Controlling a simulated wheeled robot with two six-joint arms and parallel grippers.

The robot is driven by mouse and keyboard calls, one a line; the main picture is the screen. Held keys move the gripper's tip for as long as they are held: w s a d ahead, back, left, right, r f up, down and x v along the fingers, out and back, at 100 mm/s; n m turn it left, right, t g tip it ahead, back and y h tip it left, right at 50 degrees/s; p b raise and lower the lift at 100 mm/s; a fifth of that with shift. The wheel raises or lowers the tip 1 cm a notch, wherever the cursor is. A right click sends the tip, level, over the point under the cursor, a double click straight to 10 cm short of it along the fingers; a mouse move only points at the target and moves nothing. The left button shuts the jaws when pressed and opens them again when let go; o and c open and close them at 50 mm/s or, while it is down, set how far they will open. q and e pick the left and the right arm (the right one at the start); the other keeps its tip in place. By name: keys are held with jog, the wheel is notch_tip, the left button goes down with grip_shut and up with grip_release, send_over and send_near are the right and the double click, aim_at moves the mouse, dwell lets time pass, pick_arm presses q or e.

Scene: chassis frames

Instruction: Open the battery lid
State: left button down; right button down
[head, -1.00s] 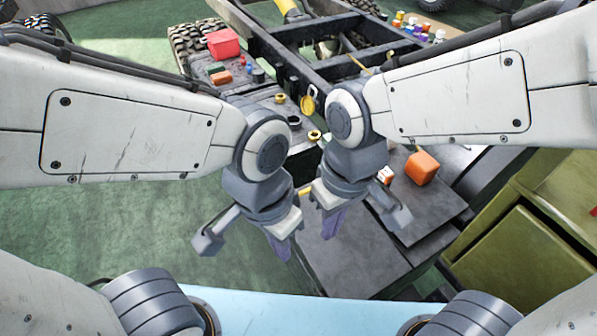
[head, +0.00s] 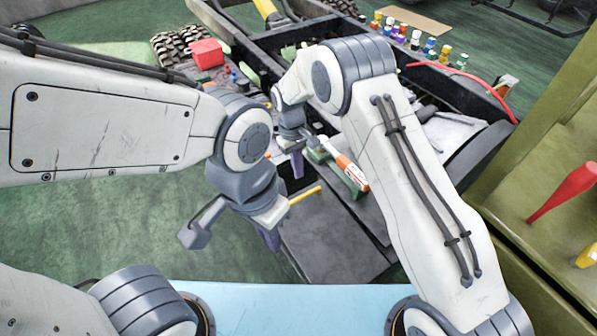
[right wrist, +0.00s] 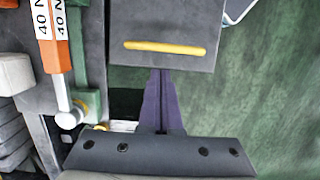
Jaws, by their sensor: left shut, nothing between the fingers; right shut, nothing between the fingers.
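A dark grey lid (right wrist: 165,20) with a yellow bar handle (right wrist: 165,47) fills the top middle of the right wrist view. In the head view the yellow handle (head: 306,195) lies on the dark grey box, partly behind my left gripper. The lid looks closed. My right gripper (right wrist: 163,75) is shut and empty, its purple fingers close to the lid's near edge, apart from the handle; contact with the lid cannot be told. It also shows in the head view (head: 298,173). My left gripper (head: 269,243) is shut and empty, lower in the picture, left of the handle.
A red block (head: 207,53) and several small coloured bottles sit on the chassis. An olive cabinet (head: 530,170) stands at right. Open green floor (head: 100,225) lies at left.

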aim_at(302, 201)
jog(key=f, duration=0.2)
jog(key=s+f+p, duration=0.1)
jog(key=f, duration=0.2)
jog(key=d+f, duration=0.1)
jog(key=f, duration=0.2)
jog(key=shift+s+p, duration=0.2)
jog(key=shift+p, duration=0.1)
jog(key=shift+a+r, duration=0.1)
